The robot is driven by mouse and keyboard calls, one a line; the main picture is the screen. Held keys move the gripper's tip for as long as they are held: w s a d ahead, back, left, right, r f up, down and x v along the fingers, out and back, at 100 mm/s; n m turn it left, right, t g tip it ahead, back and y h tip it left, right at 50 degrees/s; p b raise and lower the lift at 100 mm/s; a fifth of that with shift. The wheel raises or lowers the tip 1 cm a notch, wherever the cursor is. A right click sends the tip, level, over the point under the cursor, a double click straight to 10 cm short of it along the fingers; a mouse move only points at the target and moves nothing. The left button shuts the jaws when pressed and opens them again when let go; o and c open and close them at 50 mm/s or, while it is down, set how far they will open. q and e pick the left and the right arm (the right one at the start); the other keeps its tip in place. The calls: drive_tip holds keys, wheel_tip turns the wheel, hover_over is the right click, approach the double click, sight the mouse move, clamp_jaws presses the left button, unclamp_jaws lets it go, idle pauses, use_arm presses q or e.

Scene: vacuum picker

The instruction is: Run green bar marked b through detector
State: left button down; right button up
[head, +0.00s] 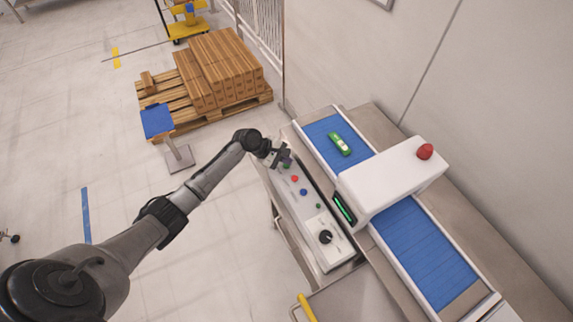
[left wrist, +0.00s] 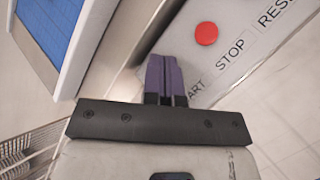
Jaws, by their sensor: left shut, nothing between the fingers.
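A green bar (head: 340,143) with a pale label lies on the blue infeed belt (head: 318,128), before the white hood of the detector (head: 385,182). Any letter on it is too small to read. My left gripper (head: 285,161) is shut and empty, at the far end of the sloped control panel (head: 309,215). In the left wrist view its purple fingers (left wrist: 165,70) lie together over the panel, beside the lettering "ART" and hiding the part before it. A red button (left wrist: 206,33) by "STOP" shows beside the fingers. I cannot tell whether the fingertips touch a button. My right gripper is out of view.
The outfeed belt (head: 428,252) is empty. A green-lit display (head: 344,208) and a black knob (head: 325,237) sit near the hood. A red emergency button (head: 425,151) tops the hood. A pallet with boxes (head: 222,68) and a blue-topped stand (head: 157,121) stand left.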

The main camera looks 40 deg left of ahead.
use_arm(q)
drive_tip(key=shift+f, duration=0.2)
drive_tip(key=shift+f, duration=0.2)
idle(0.6)
